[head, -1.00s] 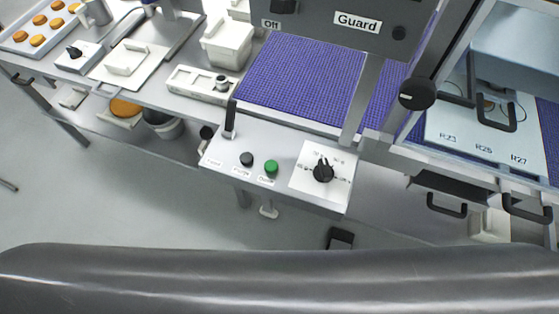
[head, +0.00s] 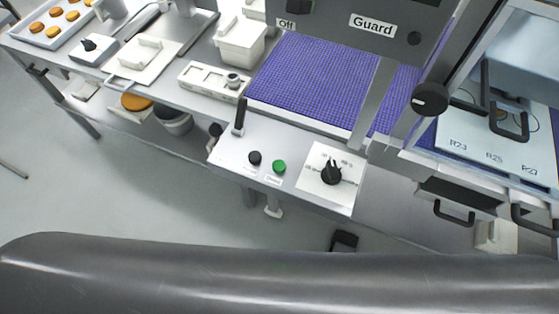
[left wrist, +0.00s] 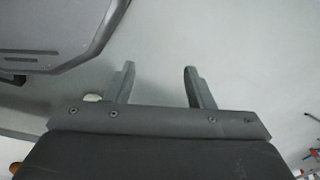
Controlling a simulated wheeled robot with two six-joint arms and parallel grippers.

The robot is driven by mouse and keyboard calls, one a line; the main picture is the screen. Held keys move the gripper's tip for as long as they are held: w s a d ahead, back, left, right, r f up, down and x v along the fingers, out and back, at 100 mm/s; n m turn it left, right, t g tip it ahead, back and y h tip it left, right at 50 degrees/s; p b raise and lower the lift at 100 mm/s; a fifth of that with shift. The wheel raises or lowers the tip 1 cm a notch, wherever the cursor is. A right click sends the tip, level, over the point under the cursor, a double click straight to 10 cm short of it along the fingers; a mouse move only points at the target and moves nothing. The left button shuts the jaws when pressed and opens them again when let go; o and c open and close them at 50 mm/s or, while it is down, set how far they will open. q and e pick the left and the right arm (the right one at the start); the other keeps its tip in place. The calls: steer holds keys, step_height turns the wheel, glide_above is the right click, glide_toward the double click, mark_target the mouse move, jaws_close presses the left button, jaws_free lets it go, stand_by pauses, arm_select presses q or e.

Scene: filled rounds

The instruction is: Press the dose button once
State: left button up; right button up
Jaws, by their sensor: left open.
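The control panel (head: 230,170) sits at the front of the machine in the head view. It carries a black button (head: 254,158), a green button (head: 279,167) and a black rotary dial (head: 331,173) on a white plate. The small labels under the buttons are too blurred to read now. My left gripper (left wrist: 158,80) shows in the left wrist view with its two fingers apart and nothing between them, over grey floor. It is not in the head view, so its distance from the buttons is not shown. My right gripper is in neither view.
A purple mesh belt (head: 310,75) lies behind the panel, under a housing marked Guard (head: 373,25). A black knob (head: 430,99) and drawer handles (head: 454,213) are at the right. Trays, containers and a scale-like plate stand on the left bench. Open floor lies in front.

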arm_select(q)
jaws_close()
stand_by(1.4)
